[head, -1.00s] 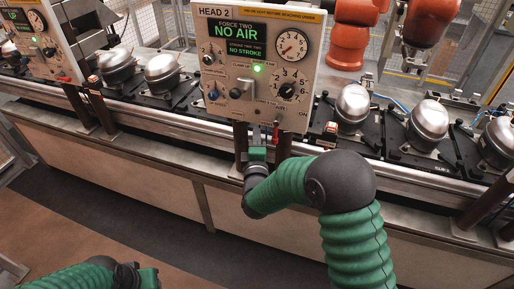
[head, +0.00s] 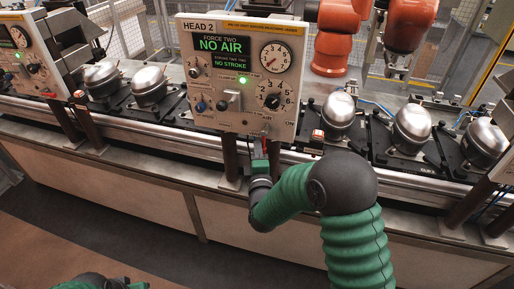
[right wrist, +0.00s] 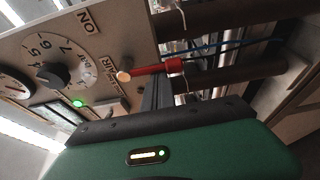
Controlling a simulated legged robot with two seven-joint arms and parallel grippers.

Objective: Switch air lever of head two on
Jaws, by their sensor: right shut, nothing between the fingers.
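The head two panel (head: 240,75) is a beige box whose screen reads "FORCE TWO NO AIR" and "NO STROKE". Its red air lever (head: 264,144) is at the panel's lower right edge. In the right wrist view the red lever (right wrist: 150,70) lies across the picture, with a pale round tip near the AIR label. My right gripper (head: 260,159) is shut and empty, just below the lever. In the right wrist view its dark fingers (right wrist: 157,92) reach up close to the lever; I cannot tell whether they touch it. My left arm shows at the bottom left edge, its gripper mostly cut off.
Silver compressors (head: 338,113) stand on black pallets along the conveyor on both sides of the panel. Another head panel (head: 28,55) is at the far left. Orange robot arms (head: 335,40) stand behind. The floor in front of the bench is clear.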

